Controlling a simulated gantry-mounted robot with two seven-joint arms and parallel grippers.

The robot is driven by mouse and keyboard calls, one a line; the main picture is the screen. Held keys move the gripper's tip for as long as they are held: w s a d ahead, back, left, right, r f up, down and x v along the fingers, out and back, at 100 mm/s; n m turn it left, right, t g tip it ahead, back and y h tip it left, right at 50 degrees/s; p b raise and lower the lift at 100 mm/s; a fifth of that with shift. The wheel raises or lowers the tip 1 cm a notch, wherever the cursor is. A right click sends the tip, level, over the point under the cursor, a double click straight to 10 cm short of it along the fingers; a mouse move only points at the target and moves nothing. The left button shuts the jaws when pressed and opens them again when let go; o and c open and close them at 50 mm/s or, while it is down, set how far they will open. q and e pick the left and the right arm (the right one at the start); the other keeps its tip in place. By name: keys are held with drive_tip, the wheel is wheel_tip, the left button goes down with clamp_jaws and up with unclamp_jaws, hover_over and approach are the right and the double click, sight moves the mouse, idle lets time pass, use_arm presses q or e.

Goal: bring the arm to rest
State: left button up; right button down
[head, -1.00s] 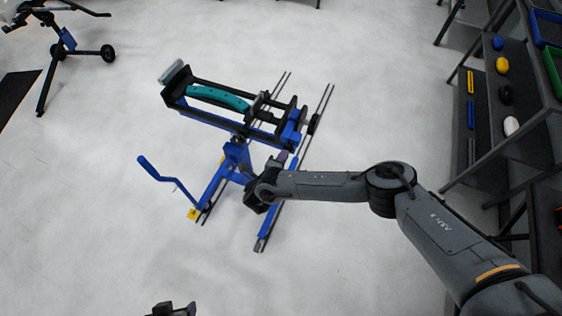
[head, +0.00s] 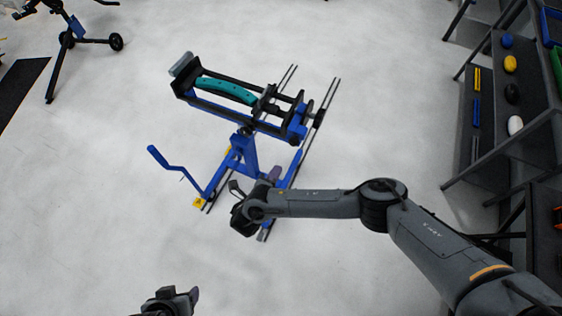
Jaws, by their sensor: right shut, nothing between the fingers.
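My right arm (head: 310,204) reaches in from the lower right. Its right gripper (head: 236,188) is at the lower part of the blue stand, overlapping it in the picture; I cannot tell whether they touch. It is shut with nothing seen in it. The end of my left arm (head: 170,303) shows at the bottom edge, left of the middle; its fingers cannot be made out clearly. A blue and black stand (head: 245,158) stands on the floor, with a curved teal piece (head: 225,89) held in its top frame.
A dark shelf rack (head: 535,95) with coloured items, among them a white oval one (head: 515,125), stands at the right. Another blue and black wheeled stand (head: 70,38) is at the upper left. A dark mat (head: 20,90) lies at the left edge. The white floor around is mostly clear.

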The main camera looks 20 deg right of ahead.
drive_tip(key=s+a+f+m+g+y, duration=0.2)
drive_tip(key=s+a+f+g, duration=0.15)
drive_tip(key=s, duration=0.75)
drive_tip(key=s+a+f+m+g+y, duration=0.2)
drive_tip(key=s+f+m+g, duration=0.15)
drive_tip(key=s, duration=0.75)
drive_tip(key=s+a+f+m+g+y, duration=0.25)
drive_tip(key=s+f, duration=0.25)
drive_tip(key=s, duration=0.6)
drive_tip(key=d+r+m+g+y, duration=0.3)
drive_tip(key=d+r+m, duration=0.5)
drive_tip(key=m, duration=0.9)
drive_tip(key=w+d+r+m+t, duration=0.6)
drive_tip(key=w+d+r+m, duration=0.3)
drive_tip(key=m, duration=0.8)
wheel_tip(320, 180, up, 19)
drive_tip(key=s+m+p, duration=0.1)
drive_tip(key=p, duration=1.8)
wheel_tip(320, 180, down, 57)
drive_tip(key=b, duration=5.6)
drive_tip(key=shift+d+y, duration=0.3)
drive_tip(key=shift+y, duration=0.15)
